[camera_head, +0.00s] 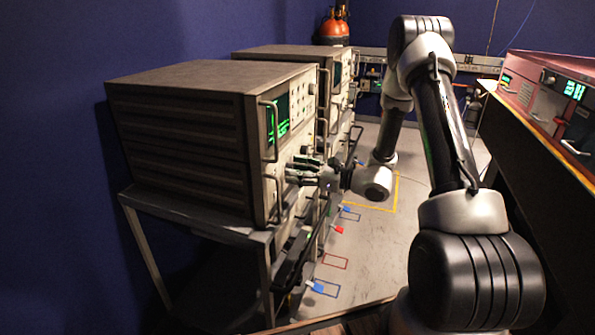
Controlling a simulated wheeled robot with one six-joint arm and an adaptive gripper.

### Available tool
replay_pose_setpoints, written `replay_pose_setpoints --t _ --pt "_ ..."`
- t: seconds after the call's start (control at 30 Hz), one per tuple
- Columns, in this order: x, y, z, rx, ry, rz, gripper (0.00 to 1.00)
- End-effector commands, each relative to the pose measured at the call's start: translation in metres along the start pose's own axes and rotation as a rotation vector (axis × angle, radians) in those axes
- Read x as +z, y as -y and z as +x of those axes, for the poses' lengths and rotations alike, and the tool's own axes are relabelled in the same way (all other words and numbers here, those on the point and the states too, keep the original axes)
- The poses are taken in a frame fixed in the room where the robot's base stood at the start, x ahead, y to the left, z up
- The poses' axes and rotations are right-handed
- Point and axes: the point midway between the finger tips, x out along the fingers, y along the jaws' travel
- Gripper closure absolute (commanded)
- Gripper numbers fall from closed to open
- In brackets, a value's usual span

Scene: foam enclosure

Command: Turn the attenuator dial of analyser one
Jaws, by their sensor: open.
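Two boxy grey-brown analysers with green screens stand on a metal stand at the left. The nearer analyser (180,130) faces right, and the farther analyser (285,53) stands behind it; I cannot tell from labels which is analyser one. My gripper (296,170) is open, with its fingers pointing left at the lower part of the nearer analyser's front panel. The fingers hide that part of the panel, so I cannot make out the attenuator dial or whether they touch it.
A red instrument (545,95) stands on a bench at the right. Small blue and red items and marked outlines lie on the grey floor (365,250). An orange rounded object (333,28) is at the back. The analysers' front handles stick out near my gripper.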

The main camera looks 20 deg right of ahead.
Motion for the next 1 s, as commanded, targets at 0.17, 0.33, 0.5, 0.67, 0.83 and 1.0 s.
replay_pose_setpoints --t 0.17,0.33,0.5,0.67,0.83,1.0 --pt "0.0000 -0.0001 -0.0002 0.000 0.000 0.000 0.56" --pt "0.0000 -0.0001 -0.0003 0.001 0.000 0.000 0.87" --pt "0.0000 -0.0001 -0.0004 0.001 0.000 0.001 0.94" --pt "0.0000 -0.0002 -0.0004 0.001 0.000 0.022 0.94" --pt "0.0000 -0.0004 -0.0004 0.001 0.000 0.092 0.94" --pt "0.0001 -0.0006 -0.0005 0.001 0.000 0.210 0.94"
